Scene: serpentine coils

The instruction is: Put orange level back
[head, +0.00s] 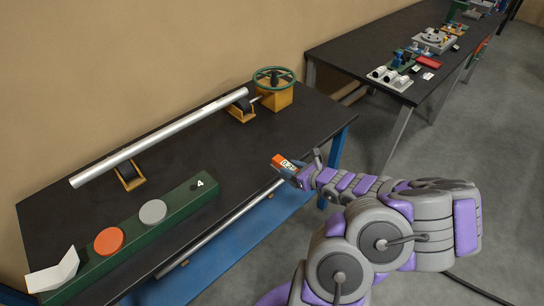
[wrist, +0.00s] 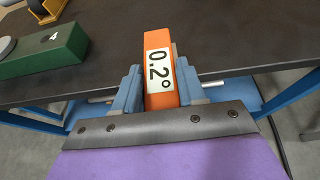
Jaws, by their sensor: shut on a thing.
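The orange level (wrist: 155,45) is a small block with a white label reading 0.2°. My gripper (wrist: 157,88) is shut on it, with a blue finger on each side. In the head view the orange level (head: 284,162) shows at the end of my gripper (head: 300,172), by the front edge of the near table. The lower part of the level is hidden between the fingers.
The near black table (head: 240,165) carries a long metal pipe (head: 160,137) on two supports, a handwheel box (head: 273,92), and a green base (head: 140,240) marked 4 with an orange disc, a grey disc and a white angled piece. Another table (head: 350,55) stands behind right.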

